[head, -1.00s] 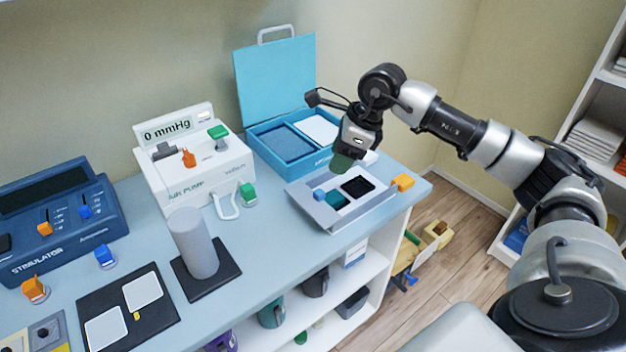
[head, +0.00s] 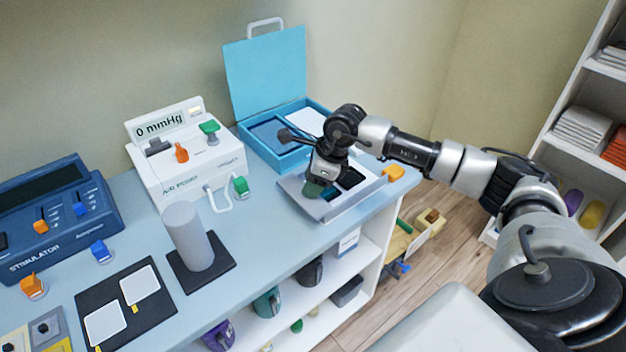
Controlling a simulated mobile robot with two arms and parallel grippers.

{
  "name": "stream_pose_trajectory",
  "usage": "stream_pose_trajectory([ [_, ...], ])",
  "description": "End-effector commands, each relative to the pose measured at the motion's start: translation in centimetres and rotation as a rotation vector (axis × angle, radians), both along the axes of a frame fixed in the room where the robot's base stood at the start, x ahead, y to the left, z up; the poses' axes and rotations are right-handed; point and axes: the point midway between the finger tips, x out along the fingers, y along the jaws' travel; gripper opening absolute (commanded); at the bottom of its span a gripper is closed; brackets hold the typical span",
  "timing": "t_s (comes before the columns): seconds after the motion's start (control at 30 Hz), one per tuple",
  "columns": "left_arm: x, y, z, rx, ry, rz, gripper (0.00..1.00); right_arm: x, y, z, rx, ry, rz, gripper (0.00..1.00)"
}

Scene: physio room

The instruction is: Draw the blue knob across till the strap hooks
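A grey tray-like device (head: 322,210) lies at the right end of the table. It has a black pad (head: 350,178) in it and an orange block (head: 393,173) at its right end. My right gripper (head: 314,188) is down over the left part of this device, where the blue knob was visible earlier. The gripper now hides the blue knob, and I cannot tell whether the fingers touch it or are open or shut. I cannot make out the strap's state. My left gripper is out of view.
A blue open case (head: 265,75) stands behind the device. A white pump (head: 190,165) with a green-ended hose clip (head: 240,186) is to the left. A grey cylinder (head: 190,235) stands on a dark mat (head: 222,262). A blue stimulator (head: 50,225) is far left.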

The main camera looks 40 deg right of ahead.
Motion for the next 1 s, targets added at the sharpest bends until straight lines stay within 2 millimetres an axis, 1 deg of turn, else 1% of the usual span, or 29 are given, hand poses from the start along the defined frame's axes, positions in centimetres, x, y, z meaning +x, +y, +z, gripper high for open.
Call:
stream_pose_trajectory([
  [0.03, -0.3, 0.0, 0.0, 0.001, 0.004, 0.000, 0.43, 0.0, 0.0, 0.0, 0.000, 0.000, 0.000, 0.37],
  [0.27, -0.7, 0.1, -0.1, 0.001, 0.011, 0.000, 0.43, 0.0, 0.0, 0.0, 0.000, 0.000, 0.000, 0.01],
  [0.3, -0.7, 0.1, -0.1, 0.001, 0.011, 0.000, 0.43, 0.0, 0.0, 0.0, 0.000, 0.000, 0.000, 0.00],
  [0.53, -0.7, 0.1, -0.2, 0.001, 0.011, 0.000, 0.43, 0.0, -0.3, 0.0, 0.000, 0.000, -0.001, 0.00],
  [0.67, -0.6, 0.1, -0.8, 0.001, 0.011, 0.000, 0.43, 0.1, -1.6, -0.2, -0.002, -0.001, -0.004, 0.00],
  [0.77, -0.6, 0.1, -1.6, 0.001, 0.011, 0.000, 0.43, 0.3, -3.5, -0.3, -0.002, 0.000, -0.007, 0.00],
  [1.0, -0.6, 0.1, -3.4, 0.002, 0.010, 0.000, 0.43, 0.8, -9.7, -0.2, -0.001, -0.001, -0.008, 0.00],
])
